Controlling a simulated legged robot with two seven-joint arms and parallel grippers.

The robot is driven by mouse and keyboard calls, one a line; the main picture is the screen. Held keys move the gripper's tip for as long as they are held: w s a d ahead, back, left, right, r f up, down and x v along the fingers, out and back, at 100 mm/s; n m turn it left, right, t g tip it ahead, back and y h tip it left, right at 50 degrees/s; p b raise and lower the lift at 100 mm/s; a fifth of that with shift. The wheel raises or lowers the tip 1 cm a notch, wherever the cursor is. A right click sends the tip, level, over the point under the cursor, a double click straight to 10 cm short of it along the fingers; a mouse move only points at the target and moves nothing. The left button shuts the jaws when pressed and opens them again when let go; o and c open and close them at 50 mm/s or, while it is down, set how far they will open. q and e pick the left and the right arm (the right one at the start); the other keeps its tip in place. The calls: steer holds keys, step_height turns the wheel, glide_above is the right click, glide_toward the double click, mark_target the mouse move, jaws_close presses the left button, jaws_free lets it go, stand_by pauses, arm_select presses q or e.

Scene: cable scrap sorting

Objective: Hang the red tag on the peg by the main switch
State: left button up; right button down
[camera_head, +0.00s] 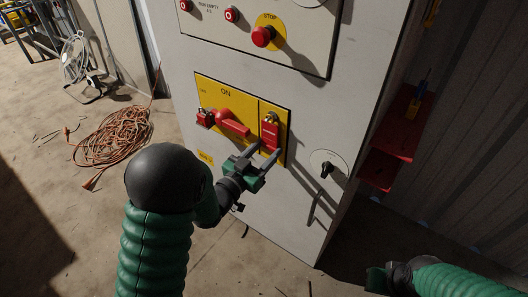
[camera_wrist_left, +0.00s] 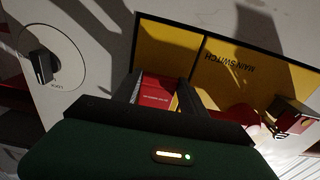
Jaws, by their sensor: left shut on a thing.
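The red tag (camera_head: 270,133) is upright against the right-hand part of the yellow main switch panel (camera_head: 247,101). My left gripper (camera_head: 266,151) is shut on its lower end. In the left wrist view the tag (camera_wrist_left: 158,91) sits between the two dark fingers. A small fitting, seemingly the peg (camera_head: 271,116), shows at the tag's top edge; I cannot tell whether the tag's hole is around it. The red switch handle (camera_head: 232,122) is left of the tag. My right gripper (camera_head: 379,279) is low at the right, far from the panel; its fingers are unclear.
A red padlock (camera_head: 205,118) is at the panel's left. A black rotary knob (camera_head: 326,169) is to the right of the panel, and a red stop button (camera_head: 263,36) is above. An orange cable coil (camera_head: 112,137) lies on the floor. Red shelves (camera_head: 408,125) stick out at the cabinet's right side.

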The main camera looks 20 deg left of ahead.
stand_by(0.4)
arm_select(q)
steer(key=o, duration=1.2)
steer(key=shift+c, duration=0.2)
steer(key=shift+s, duration=0.1)
